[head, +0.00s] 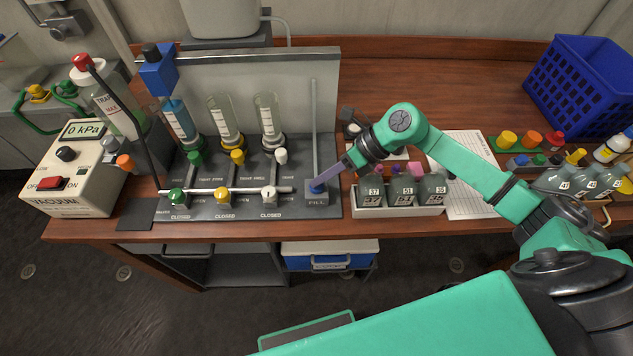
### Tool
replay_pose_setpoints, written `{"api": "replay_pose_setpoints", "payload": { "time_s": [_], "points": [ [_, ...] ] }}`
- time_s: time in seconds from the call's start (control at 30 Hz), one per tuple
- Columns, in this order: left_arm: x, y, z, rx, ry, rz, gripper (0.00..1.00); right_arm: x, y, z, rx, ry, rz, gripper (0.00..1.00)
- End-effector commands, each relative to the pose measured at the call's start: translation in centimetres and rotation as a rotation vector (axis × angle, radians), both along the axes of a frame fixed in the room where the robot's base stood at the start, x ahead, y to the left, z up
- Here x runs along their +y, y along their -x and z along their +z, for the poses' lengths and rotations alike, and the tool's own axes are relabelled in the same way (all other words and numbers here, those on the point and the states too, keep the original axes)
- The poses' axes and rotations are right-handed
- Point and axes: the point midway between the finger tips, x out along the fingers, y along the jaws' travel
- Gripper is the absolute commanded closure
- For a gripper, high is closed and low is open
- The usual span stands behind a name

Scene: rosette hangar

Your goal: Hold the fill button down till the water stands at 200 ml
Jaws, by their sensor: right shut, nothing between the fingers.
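The fill button (317,188) is a dark blue cap on a grey box marked FILL, at the right end of the grey rig. My right gripper (323,183) is shut and empty. Its purple fingers slant down from the right, with their tips at the button and hiding part of it. I cannot tell how far the button is pressed. The left glass cylinder (180,120) on the rig holds blue water; its scale marks are too small to read. The middle cylinder (226,122) and right cylinder (268,120) look empty. My left gripper is out of view.
A tray of grey bottles (398,211) stands just right of the fill box, under my right arm. Green, yellow and white valves stand along the rig. A vacuum unit (72,168) reading 0 kPa is at left. A blue crate (584,88) stands at back right.

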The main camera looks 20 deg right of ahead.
Motion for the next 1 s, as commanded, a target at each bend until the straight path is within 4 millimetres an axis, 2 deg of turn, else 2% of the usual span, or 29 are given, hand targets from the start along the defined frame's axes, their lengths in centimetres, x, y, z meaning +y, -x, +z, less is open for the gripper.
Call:
{"api": "replay_pose_setpoints", "payload": {
  "time_s": [0.23,0.63,1.0],
  "points": [
    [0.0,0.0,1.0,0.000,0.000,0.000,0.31,0.0,0.0,1.6,0.000,0.001,0.000,1.00],
    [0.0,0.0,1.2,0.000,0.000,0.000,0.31,0.0,0.0,2.0,-0.001,0.000,0.001,1.00],
    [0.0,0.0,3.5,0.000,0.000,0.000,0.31,0.0,0.0,5.7,-0.001,0.001,0.000,1.00]
  ]
}}
